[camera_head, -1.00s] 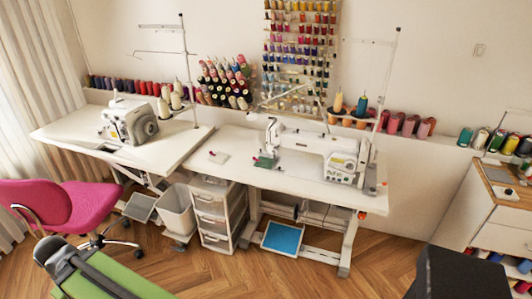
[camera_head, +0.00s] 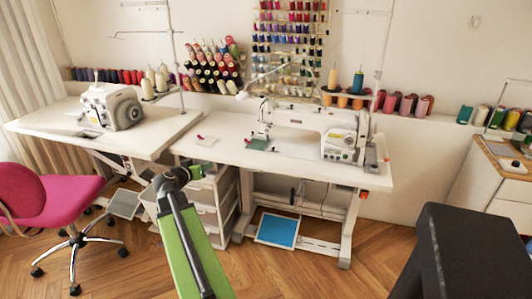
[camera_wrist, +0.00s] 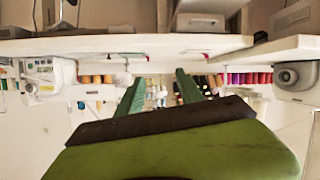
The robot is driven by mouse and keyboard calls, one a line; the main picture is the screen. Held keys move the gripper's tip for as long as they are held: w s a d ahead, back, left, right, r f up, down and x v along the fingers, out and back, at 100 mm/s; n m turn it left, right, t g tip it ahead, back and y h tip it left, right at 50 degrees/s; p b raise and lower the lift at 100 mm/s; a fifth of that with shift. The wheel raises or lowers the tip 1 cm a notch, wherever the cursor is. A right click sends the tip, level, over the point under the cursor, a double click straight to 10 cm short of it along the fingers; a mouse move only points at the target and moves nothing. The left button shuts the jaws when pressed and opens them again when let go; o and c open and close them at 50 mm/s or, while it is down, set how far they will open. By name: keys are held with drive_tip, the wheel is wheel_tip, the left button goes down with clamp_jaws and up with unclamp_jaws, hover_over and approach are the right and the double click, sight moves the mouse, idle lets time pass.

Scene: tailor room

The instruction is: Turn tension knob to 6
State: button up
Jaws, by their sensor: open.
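A long white sewing machine (camera_head: 300,120) stands on the right-hand table. A compact grey-white machine (camera_head: 112,108) stands on the left-hand table. The tension knob and its numbers are too small to make out on either machine. In the wrist view, which looks upside down, the long machine (camera_wrist: 45,75) is at the left and the compact one (camera_wrist: 295,78) at the right. My gripper (camera_wrist: 158,88) is open, with two green fingers apart and nothing between them. In the head view my green arm reaches up in front of the tables, short of both machines.
The right-hand white table (camera_head: 220,150) has bare room left of its machine. A drawer unit (camera_head: 215,200) and a blue pedal (camera_head: 278,230) are below it. A pink chair (camera_head: 45,200) stands at the left. Thread cones (camera_head: 405,104) line the back ledge.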

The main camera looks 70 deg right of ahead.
drive_tip(key=s+d+m+h+b, duration=0.2)
drive_tip(key=s+d+h+b, duration=0.25)
drive_tip(key=s+d, duration=1.1)
approach(267, 130)
drive_tip(key=shift+g, duration=0.3)
drive_tip(key=d, duration=0.5)
drive_tip(key=w+d, duration=0.1)
drive_tip(key=d, duration=0.2)
drive_tip(key=shift+d+f+b, duration=0.1)
drive_tip(key=shift+d+b, duration=0.15)
drive_tip(key=shift+b, duration=0.05)
drive_tip(key=shift+c, duration=0.4)
clamp_jaws()
drive_tip(key=shift+a+f, duration=0.1)
drive_tip(key=shift+a, duration=0.35)
drive_tip(key=shift+d+r, duration=0.2)
drive_tip(key=shift+d, duration=0.15)
